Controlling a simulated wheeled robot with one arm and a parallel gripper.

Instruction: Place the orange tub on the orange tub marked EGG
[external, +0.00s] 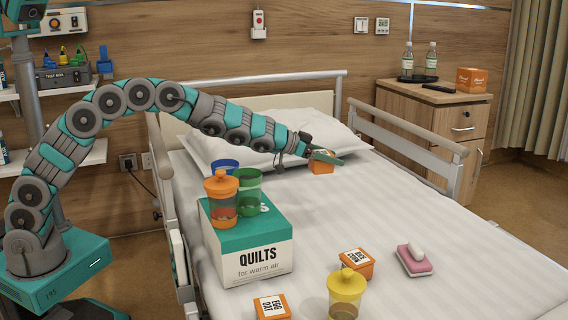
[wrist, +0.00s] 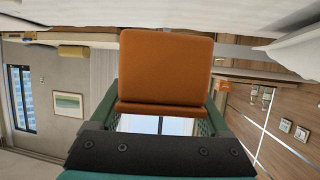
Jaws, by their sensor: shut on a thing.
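My gripper (external: 322,157) is shut on an orange tub (external: 322,167), held up over the far part of the bed near the pillow. In the wrist view the tub (wrist: 165,68) fills the space between the two green fingers (wrist: 163,117); no lettering shows on its visible face. An orange tub with a white label reading EGG and a second word (external: 272,307) sits on the bed at the front edge of the external view. Another orange tub with a white label (external: 356,264) sits right of it; its turned lettering is hard to read. Both are well apart from my gripper.
A QUILTS box (external: 246,245) on the bed carries an orange lidded cup (external: 221,200), a green cup (external: 249,192) and a blue cup (external: 224,167). The bed's middle is clear.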

